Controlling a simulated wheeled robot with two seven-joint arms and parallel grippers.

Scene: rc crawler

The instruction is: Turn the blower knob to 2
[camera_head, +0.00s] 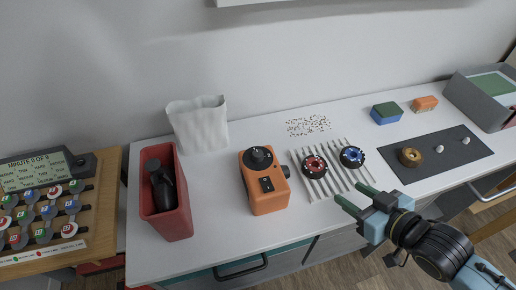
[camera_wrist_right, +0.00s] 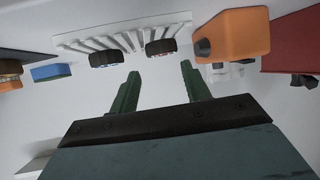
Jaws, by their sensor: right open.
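The knob's setting is too small to read. In the right wrist view the blower (camera_wrist_right: 238,35) appears upside down at the upper right, its knob not clearly shown. My right gripper (camera_head: 352,194) is open and empty, right of the blower and apart from it; its green fingers also show in the wrist view (camera_wrist_right: 160,75). My left gripper is out of view.
A white slatted rack (camera_head: 340,182) holds a red-hubbed wheel (camera_head: 314,166) and a blue-hubbed wheel (camera_head: 352,157). A red bin (camera_head: 172,222) with a black bottle stands left of the blower, a white bag (camera_head: 197,125) behind. A dark mat (camera_head: 450,164) lies at right.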

